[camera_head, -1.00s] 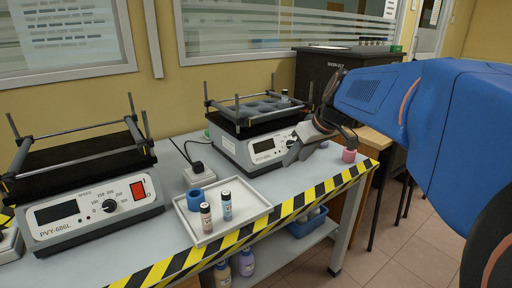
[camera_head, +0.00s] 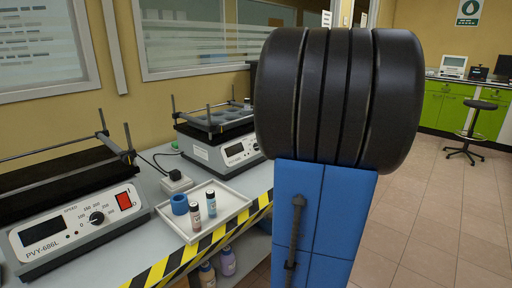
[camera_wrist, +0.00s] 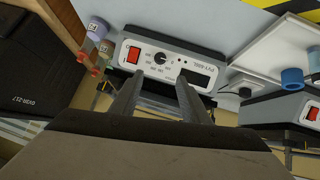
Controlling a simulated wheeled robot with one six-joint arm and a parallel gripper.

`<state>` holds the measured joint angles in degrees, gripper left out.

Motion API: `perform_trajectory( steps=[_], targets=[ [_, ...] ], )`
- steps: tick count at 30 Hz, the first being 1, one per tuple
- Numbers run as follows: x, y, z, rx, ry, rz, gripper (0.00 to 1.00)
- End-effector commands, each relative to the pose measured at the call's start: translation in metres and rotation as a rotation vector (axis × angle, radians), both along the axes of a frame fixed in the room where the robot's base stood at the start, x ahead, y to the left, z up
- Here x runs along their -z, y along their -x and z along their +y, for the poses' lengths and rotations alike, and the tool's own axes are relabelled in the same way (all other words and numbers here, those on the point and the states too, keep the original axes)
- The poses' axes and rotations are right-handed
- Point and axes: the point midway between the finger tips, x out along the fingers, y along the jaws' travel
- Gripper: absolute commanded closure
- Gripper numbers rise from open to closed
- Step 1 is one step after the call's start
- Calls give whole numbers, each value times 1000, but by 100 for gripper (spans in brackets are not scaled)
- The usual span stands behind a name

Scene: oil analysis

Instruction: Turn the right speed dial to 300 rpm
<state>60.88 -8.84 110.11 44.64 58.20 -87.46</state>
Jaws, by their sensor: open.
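The right shaker (camera_head: 212,152) stands at the back of the bench in the head view, its right part hidden behind my arm. In the wrist view its white front panel (camera_wrist: 147,48) appears upside down, with the right speed dial (camera_wrist: 160,58), a black knob, between a red switch (camera_wrist: 133,55) and a dark display (camera_wrist: 195,77). The dial's setting is too small to read. My gripper (camera_wrist: 160,79) is open and empty; its fingertips appear just below the dial in the picture, one on each side. I cannot tell the gap to the panel. The gripper is hidden in the head view.
The left shaker (camera_head: 70,232) has its own dial (camera_head: 96,217). A white tray (camera_head: 228,206) holds a blue ring (camera_head: 179,204) and two small bottles. Small coloured containers (camera_wrist: 97,28) stand beside the right shaker, near a black box (camera_wrist: 35,65).

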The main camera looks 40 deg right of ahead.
Motion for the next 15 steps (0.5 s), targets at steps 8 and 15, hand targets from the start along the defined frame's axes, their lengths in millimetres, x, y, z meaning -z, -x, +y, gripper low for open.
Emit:
perform_trajectory(
  steps=[8,15],
  targets=[
    [30,-30,-1,-3,-4,2,58],
    [59,-60,-2,-3,-3,3,58]
  ],
)
